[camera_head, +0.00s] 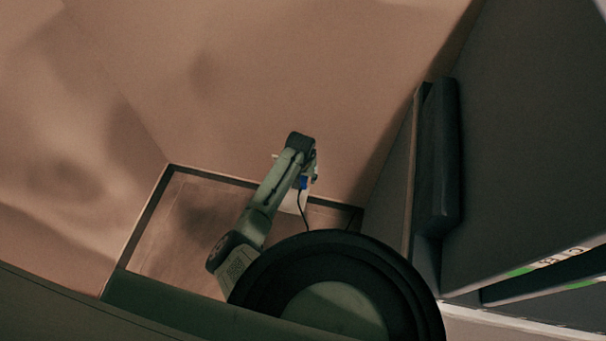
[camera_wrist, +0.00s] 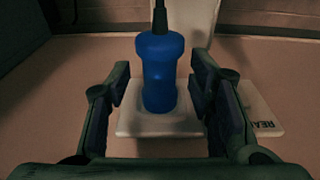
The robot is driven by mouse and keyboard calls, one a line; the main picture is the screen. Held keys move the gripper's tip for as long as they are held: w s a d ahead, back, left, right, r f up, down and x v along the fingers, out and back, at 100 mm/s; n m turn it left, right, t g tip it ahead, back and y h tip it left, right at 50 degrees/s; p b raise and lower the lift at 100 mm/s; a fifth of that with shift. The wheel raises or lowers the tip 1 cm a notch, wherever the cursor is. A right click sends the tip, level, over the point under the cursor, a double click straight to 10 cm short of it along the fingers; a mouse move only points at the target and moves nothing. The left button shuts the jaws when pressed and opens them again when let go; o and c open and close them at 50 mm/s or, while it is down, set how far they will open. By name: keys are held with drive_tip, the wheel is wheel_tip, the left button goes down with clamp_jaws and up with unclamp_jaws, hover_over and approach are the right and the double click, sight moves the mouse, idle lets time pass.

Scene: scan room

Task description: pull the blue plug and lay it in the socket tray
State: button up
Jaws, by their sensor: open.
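The blue plug (camera_wrist: 160,72) stands between the two fingers of my gripper (camera_wrist: 161,80) in the wrist view. The fingers are open, with a gap on each side of the plug. The plug's lower end meets a white plate (camera_wrist: 130,122); how deep it sits cannot be seen. A dark cable (camera_wrist: 160,14) leaves its top. In the head view a bit of the blue plug (camera_head: 302,182) shows below my gripper (camera_head: 311,172), with the dark cable (camera_head: 303,213) hanging down. I cannot make out the socket tray for certain.
A white piece (camera_wrist: 195,22) rises behind the plug. A pale label with partly hidden dark letters (camera_wrist: 263,124) is at the right. In the head view a pale object (camera_head: 291,203) lies below my gripper, and a dark padded panel (camera_head: 437,155) stands to the right.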

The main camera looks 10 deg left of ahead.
drive_tip(key=shift+c, duration=0.5)
clamp_jaws()
drive_tip(key=shift+s, duration=0.1)
drive_tip(key=shift+s, duration=0.1)
drive_tip(key=shift+s+p, duration=0.9)
drive_tip(key=shift+p, duration=0.05)
drive_tip(key=shift+s, duration=0.2)
drive_tip(key=shift+s+p, duration=1.1)
drive_tip(key=shift+s, duration=0.1)
